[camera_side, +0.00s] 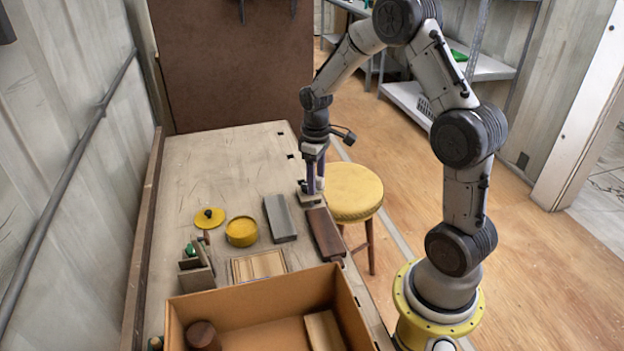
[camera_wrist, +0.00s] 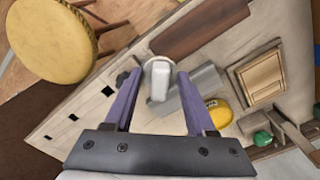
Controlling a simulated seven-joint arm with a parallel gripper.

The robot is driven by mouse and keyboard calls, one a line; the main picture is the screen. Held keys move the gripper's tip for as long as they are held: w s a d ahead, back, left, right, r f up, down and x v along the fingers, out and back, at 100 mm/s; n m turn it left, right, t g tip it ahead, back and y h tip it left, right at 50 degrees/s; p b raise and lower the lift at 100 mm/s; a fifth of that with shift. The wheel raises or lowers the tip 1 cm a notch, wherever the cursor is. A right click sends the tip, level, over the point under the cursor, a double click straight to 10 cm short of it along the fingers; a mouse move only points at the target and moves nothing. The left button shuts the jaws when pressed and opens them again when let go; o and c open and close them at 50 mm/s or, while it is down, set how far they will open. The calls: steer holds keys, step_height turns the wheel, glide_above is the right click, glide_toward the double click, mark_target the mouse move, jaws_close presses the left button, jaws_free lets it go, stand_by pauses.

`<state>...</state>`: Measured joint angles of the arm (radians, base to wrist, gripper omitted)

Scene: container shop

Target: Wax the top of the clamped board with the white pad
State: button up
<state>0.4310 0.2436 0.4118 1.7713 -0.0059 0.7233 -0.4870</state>
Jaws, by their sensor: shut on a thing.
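My gripper (camera_side: 311,188) points down at the right edge of the workbench, beside the stool. In the wrist view my gripper (camera_wrist: 159,78) is shut on the white pad (camera_wrist: 159,82), a pale block between the fingertips. A dark brown board (camera_side: 325,233) lies on the bench near its right edge, just in front of my gripper; it also shows in the wrist view (camera_wrist: 200,28). A grey block (camera_side: 279,218) lies left of it. I see no clear clamp on either. A round yellow tin (camera_side: 241,231) stands open, its yellow lid (camera_side: 208,218) lying beside it.
A large cardboard box (camera_side: 250,303) with blocks inside stands at the front. A shallow wooden frame (camera_side: 258,265) and a small grey holder (camera_side: 196,270) with tools sit behind it. A yellow stool (camera_side: 352,192) stands beyond the right edge. The far bench top (camera_side: 225,155) is clear.

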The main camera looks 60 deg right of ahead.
mark_target(316, 209)
step_height(316, 209, down, 6)
steer(key=shift+f, duration=0.25)
steer(key=shift+s+a+f, duration=0.2)
steer(key=shift+a, duration=0.05)
steer(key=shift+s+a, duration=5.35)
steer(key=shift+w+d, duration=5.55)
steer(key=shift+r, duration=4.05)
